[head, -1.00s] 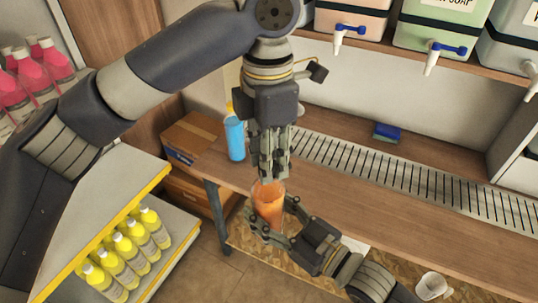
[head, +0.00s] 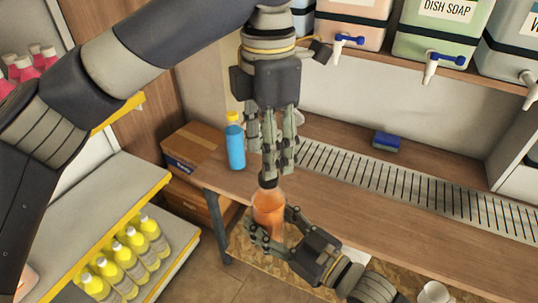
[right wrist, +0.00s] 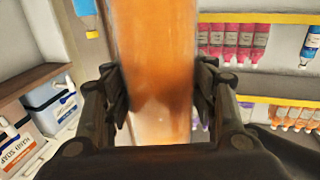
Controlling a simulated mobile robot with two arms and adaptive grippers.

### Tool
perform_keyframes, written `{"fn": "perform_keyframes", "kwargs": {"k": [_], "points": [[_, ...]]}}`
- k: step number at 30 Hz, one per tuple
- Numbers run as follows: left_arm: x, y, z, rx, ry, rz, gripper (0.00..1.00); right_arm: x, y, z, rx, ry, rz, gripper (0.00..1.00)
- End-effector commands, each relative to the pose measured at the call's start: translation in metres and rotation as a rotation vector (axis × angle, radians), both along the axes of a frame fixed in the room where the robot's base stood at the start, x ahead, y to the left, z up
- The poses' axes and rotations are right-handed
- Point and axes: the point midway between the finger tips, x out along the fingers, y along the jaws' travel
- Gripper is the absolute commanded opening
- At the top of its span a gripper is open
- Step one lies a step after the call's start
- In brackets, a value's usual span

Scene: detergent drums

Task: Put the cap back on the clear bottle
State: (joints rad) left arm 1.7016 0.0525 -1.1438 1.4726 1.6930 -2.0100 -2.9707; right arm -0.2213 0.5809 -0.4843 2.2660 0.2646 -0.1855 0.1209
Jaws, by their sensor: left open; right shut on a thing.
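The clear bottle (head: 268,210), filled with orange liquid, stands upright in my right gripper (head: 267,228). The right wrist view shows the jaws (right wrist: 162,95) shut on both sides of the bottle's body (right wrist: 155,50). A dark cap (head: 268,183) sits at the top of the bottle's neck; whether it is fully seated I cannot tell. My left gripper (head: 279,172) is open just above the cap, pointing down, with its fingertips close to it. The bottle's neck is not visible in the right wrist view.
A blue bottle with a yellow cap (head: 235,145) stands on the wooden counter (head: 340,185) beside a cardboard box (head: 190,148). A metal drain grate (head: 400,180) and a blue sponge (head: 386,142) lie behind. A white cup (head: 433,292) is at lower right. Yellow bottles (head: 125,255) fill the left shelf.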

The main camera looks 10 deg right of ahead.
Motion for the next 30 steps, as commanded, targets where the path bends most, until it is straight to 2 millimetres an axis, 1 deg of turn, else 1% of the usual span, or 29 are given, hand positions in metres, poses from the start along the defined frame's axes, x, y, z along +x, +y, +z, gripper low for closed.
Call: {"fn": "perform_keyframes", "kwargs": {"k": [5, 6, 9, 11, 14, 17, 30], "points": [[-0.0001, 0.0000, 0.0001, 0.000, 0.001, 0.000, 0.47, 0.0002, 0.0001, 0.0025, 0.003, -0.005, 0.000, 0.00], [0.0000, 0.0000, 0.0001, 0.000, 0.001, 0.000, 0.45, 0.0002, 0.0001, 0.0025, 0.003, -0.005, 0.000, 0.00], [0.0000, 0.0000, 0.0002, 0.000, 0.001, 0.009, 0.45, 0.0001, 0.0002, 0.0025, 0.003, -0.005, 0.000, 0.00], [0.0000, 0.0000, 0.0004, 0.001, 0.000, 0.032, 0.45, 0.0001, 0.0002, 0.0025, 0.003, -0.005, 0.000, 0.00], [0.0001, 0.0001, 0.0012, 0.003, 0.000, 0.112, 0.45, 0.0001, 0.0002, 0.0025, 0.003, -0.005, 0.000, 0.00], [0.0002, 0.0002, 0.0024, 0.005, 0.000, 0.244, 0.45, 0.0001, 0.0002, 0.0025, 0.003, -0.005, 0.000, 0.00], [0.0006, 0.0006, 0.0090, 0.020, -0.002, 0.971, 0.45, 0.0001, 0.0002, 0.0025, 0.003, -0.005, 0.000, 0.00]]}}
